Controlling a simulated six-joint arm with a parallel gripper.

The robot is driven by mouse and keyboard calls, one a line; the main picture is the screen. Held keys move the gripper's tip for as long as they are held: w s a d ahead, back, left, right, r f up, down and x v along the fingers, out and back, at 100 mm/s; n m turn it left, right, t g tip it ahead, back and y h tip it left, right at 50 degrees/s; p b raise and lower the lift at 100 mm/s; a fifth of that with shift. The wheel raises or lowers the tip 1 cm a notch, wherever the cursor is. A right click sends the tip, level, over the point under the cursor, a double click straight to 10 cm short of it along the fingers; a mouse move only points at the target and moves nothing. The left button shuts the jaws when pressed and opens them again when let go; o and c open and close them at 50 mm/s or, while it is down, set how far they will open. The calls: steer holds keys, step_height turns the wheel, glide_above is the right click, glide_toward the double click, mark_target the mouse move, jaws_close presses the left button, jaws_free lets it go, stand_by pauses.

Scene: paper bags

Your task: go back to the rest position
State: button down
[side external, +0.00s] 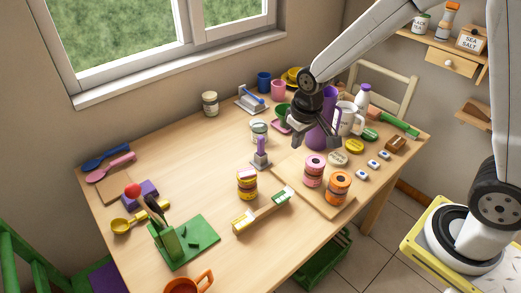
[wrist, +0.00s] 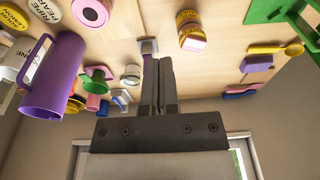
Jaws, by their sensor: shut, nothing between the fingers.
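My gripper (side external: 312,132) hangs above the back right part of the wooden table, in front of a tall purple pitcher (side external: 329,104). In the wrist view its two dark fingers (wrist: 158,66) are pressed together with nothing between them. The purple pitcher also shows in the wrist view (wrist: 55,78), to the left of the fingers. A small grey stand with a purple upright (side external: 261,153) is on the table, left of and below my gripper in the side view. In the wrist view a grey block (wrist: 149,46) shows just beyond the fingertips.
A white mug (side external: 349,118) and a white bottle with a purple cap (side external: 362,97) stand near the pitcher. Pink (side external: 314,171) and orange (side external: 338,188) rolls stand on a board at the right. The window (side external: 150,35) is behind. The table's left middle (side external: 190,165) is clear.

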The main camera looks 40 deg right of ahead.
steer(key=s+d+r+t, duration=0.1)
steer(key=s+d, duration=0.1)
steer(key=s, duration=0.8)
steer(key=shift+s+d, duration=0.35)
steer(key=shift+s, duration=0.05)
